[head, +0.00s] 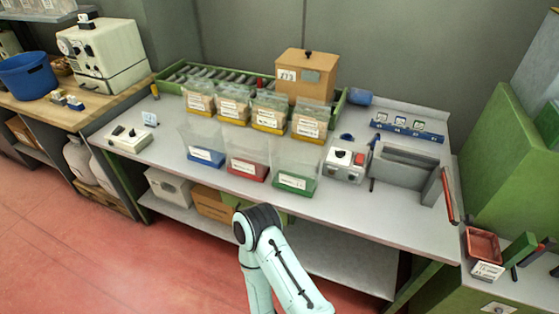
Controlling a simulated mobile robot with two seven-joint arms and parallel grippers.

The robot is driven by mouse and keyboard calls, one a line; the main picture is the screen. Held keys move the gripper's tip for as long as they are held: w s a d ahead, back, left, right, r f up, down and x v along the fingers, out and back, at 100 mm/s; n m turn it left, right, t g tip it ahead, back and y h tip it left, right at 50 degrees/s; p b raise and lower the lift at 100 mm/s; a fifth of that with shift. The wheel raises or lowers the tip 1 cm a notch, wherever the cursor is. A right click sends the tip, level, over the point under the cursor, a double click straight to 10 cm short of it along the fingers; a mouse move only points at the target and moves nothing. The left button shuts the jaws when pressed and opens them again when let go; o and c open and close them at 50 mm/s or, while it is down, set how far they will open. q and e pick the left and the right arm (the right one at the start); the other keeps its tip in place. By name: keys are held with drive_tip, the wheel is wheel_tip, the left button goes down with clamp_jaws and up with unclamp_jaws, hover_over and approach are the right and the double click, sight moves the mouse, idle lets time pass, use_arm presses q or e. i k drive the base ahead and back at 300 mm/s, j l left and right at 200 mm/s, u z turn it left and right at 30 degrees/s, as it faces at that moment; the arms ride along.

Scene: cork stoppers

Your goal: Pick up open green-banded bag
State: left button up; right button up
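The green-banded bag (296,173) stands near the front edge of the grey workbench (345,208). It is clear, with a green band and a white label low on its front, and its wide top looks open. It is the rightmost of three clear bags in a row. A blue-banded bag (203,154) and a red-banded bag (247,168) stand to its left. One of my arms reaches in at the bottom middle, in front of the bench. Neither gripper shows in the head view.
Several filled, yellow-banded bags (270,112) stand behind the clear ones. A small white device (345,164) and a grey vise-like tool (404,170) stand to the right. A box (306,75) and a green roller tray (190,75) are at the back. Bare bench lies at front right.

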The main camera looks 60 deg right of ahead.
sight(296, 166)
drive_tip(key=l+z, duration=0.15)
drive_tip(key=z, duration=1.45)
